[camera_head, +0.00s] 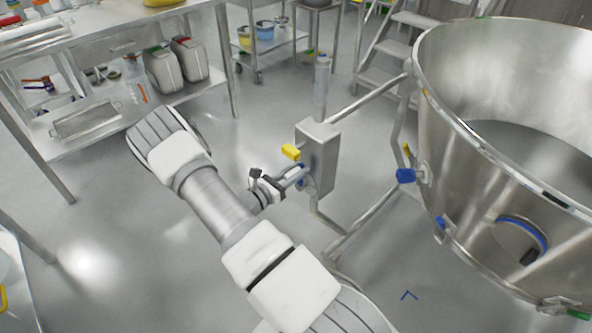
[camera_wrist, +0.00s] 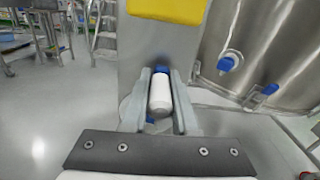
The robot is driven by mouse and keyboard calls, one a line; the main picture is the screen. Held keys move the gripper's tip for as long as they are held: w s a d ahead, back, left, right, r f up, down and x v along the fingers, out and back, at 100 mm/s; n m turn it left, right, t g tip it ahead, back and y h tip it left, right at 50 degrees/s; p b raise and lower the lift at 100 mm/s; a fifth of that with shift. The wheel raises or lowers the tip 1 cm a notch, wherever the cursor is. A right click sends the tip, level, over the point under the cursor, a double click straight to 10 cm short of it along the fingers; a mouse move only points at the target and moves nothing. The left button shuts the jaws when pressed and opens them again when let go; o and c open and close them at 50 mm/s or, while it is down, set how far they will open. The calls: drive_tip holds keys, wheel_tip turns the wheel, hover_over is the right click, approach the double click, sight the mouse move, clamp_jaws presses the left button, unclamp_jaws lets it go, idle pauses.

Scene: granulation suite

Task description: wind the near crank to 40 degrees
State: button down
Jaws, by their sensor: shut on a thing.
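The near crank shows in the wrist view as a white cylindrical handle (camera_wrist: 160,97) with a blue end, in front of a steel gearbox. My gripper (camera_wrist: 160,110) has one finger on each side of this handle and is shut on it. In the head view my gripper (camera_head: 290,180) reaches the lower front of the steel gearbox box (camera_head: 319,158), beside a blue part of the crank. The crank arm is mostly hidden behind my gripper, and I cannot read its angle.
A yellow block (camera_head: 291,152) sticks out of the gearbox above my gripper. A large steel bowl (camera_head: 470,150) with blue fittings stands to the right. A steel bench (camera_head: 75,45) with jugs (camera_head: 163,70) on its lower shelf is at the left. Floor between is clear.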

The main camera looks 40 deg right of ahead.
drive_tip(key=s+m, duration=0.1)
drive_tip(key=m, duration=0.1)
drive_tip(key=s+f+m+b, duration=0.1)
drive_tip(key=s+m, duration=0.1)
drive_tip(key=shift+s+d+f, duration=0.1)
drive_tip(key=shift+s, duration=0.15)
drive_tip(key=s+f+m+b, duration=0.45)
drive_tip(key=f+m, duration=0.55)
drive_tip(key=m, duration=0.6)
drive_tip(key=w+f+m, duration=0.6)
drive_tip(key=m, duration=0.1)
drive_tip(key=shift+m, duration=0.3)
drive_tip(key=shift+w+r, duration=0.1)
idle(0.3)
